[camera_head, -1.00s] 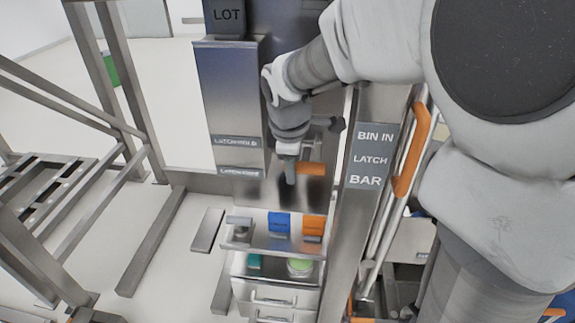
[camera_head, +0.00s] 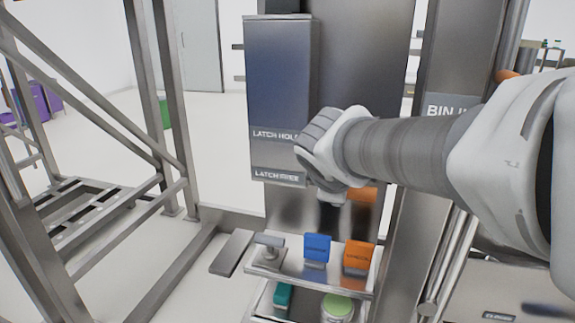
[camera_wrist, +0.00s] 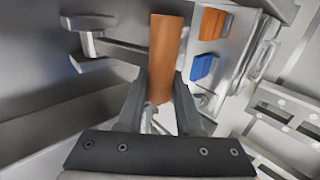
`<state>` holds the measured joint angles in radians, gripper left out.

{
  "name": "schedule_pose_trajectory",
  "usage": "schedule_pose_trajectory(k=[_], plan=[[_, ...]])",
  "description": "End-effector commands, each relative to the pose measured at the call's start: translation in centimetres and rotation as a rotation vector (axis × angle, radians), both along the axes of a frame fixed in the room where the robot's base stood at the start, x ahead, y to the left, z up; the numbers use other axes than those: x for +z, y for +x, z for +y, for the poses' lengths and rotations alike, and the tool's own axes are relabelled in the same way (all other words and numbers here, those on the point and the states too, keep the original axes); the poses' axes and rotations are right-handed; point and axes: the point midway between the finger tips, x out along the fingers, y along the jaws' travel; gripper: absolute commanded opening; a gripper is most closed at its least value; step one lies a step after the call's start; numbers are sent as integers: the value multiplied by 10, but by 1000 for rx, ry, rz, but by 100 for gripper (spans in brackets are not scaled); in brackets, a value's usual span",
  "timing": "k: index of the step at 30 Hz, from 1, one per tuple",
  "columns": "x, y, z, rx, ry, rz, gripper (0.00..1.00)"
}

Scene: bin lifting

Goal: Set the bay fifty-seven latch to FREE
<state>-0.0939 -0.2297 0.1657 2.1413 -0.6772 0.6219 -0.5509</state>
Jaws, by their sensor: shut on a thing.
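The latch handle, an orange bar (camera_wrist: 166,52), stands between the fingers of my gripper (camera_wrist: 162,92) in the wrist view. My gripper is shut on it. In the head view the orange handle (camera_head: 364,196) shows partly behind my wrist, and my fingers are mostly hidden. A dark upright panel (camera_head: 280,85) to the left carries a LATCH HOLD label (camera_head: 274,134) and, below it, a LATCH FREE label (camera_head: 277,177). The handle is right of the panel, slightly lower than the LATCH FREE label. No bay number is readable.
Below the handle is a metal shelf (camera_head: 330,277) with a blue block (camera_head: 317,247) and an orange block (camera_head: 358,256). A teal block (camera_head: 282,294) and a green round item (camera_head: 337,306) sit lower. A metal frame (camera_head: 165,110) stands left; a post (camera_head: 432,150) stands right.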

Motion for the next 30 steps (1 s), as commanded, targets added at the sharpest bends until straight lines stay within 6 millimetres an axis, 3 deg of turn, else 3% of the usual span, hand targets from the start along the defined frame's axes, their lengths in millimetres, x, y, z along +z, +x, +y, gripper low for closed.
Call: schedule_pose_trajectory(k=[1, 4, 30], plan=[[-11, 0, -1, -2, -9, -17, 0], [-14, 1, -1, -2, -21, -54, 0], [-21, 7, -3, -1, -18, -50, 0]])
